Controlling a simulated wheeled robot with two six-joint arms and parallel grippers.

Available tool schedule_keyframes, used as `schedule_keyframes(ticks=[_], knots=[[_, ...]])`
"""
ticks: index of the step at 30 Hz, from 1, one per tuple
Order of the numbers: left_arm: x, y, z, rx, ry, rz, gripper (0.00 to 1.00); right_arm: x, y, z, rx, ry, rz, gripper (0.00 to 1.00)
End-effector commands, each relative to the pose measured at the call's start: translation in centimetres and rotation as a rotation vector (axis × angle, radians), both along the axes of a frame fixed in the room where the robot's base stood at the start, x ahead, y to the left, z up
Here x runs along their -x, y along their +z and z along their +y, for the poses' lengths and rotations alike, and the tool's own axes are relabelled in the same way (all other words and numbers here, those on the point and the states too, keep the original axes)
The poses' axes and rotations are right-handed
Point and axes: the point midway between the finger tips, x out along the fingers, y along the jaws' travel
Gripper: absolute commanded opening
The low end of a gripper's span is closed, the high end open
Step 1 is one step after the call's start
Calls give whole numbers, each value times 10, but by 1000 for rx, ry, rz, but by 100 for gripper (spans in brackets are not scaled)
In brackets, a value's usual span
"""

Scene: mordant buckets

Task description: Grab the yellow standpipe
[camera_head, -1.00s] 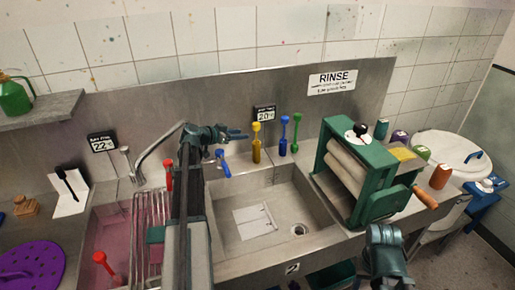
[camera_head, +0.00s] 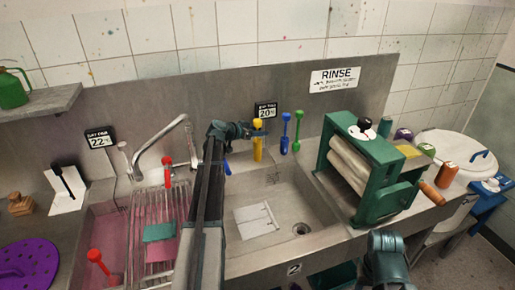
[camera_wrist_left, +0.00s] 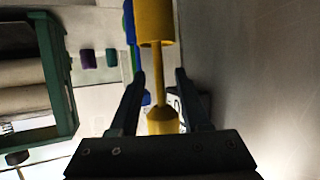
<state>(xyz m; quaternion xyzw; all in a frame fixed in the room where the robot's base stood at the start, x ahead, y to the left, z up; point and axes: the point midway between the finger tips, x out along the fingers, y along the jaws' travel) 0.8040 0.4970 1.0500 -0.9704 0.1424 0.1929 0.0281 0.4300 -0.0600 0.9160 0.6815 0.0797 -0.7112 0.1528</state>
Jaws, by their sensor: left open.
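The yellow standpipe (camera_head: 258,141) stands upright on the ledge behind the sink basin, against the steel backsplash. In the left wrist view the standpipe (camera_wrist_left: 158,60) shows its wide end, thin stem and a second thick part. My left gripper (camera_head: 255,131) is at the standpipe, near its upper part. In the left wrist view the left gripper's fingers (camera_wrist_left: 160,80) are apart, with the thin stem between them and a gap on each side. My right gripper (camera_head: 388,245) is low at the front right; its fingertips do not show clearly.
A blue standpipe (camera_head: 285,134) and a green one (camera_head: 297,132) stand just right of the yellow one. A green roller wringer (camera_head: 365,170) stands right of the basin (camera_head: 285,205). A curved faucet (camera_head: 160,135) rises at the left.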

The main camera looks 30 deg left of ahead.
Motion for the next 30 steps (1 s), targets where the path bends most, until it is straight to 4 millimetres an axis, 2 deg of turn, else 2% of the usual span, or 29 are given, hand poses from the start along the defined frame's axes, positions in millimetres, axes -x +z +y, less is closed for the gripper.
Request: schedule_keyframes(ticks=[1,4,11,18,19,30], knots=[[-9,-7,-1,0,-2,1,47,0,-6,0,0,0,0,50],[-18,-9,-4,-2,-2,1,47,0,-9,0,0,0,0,50],[-18,-8,-5,-1,0,1,47,0,-8,0,0,0,0,50],[-18,-8,-5,-1,0,0,4,0,-8,0,0,0,0,50],[-18,-8,-5,-1,0,0,0,0,-8,0,0,0,0,50],[-18,-8,-5,0,0,0,0,0,-8,0,0,0,0,50]])
